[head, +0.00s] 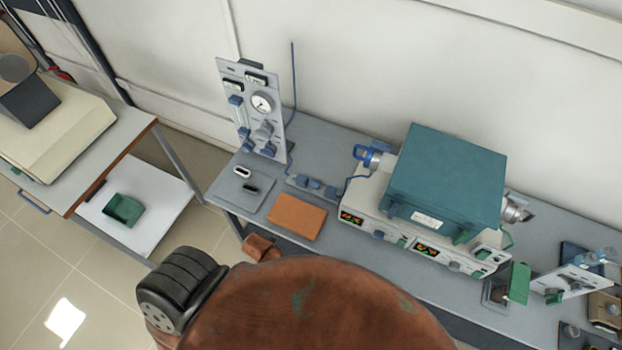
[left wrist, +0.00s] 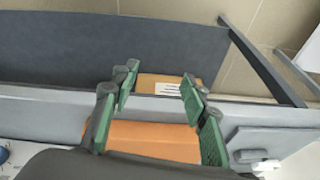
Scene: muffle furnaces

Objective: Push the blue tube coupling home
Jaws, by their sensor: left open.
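Blue tube fittings (head: 310,184) lie in a row on the grey bench, joined by thin blue tubing to the gas panel and the furnace side. Another blue fitting (head: 366,155) sits at the left end of the teal-topped furnace (head: 447,180). I cannot tell which is the coupling or whether it is fully seated. In the left wrist view my left gripper (left wrist: 156,108) is open, its green-padded fingers apart with nothing held. It is by the bench's front edge, with the orange pad (left wrist: 155,140) seen between the fingers. My right gripper is in neither view.
The gas panel (head: 253,105) with a round gauge stands at the bench's left end. A grey mat (head: 238,196) with small parts lies beside the orange pad. A green holder (head: 519,283) stands right of the furnace. A side table (head: 130,150) is at left.

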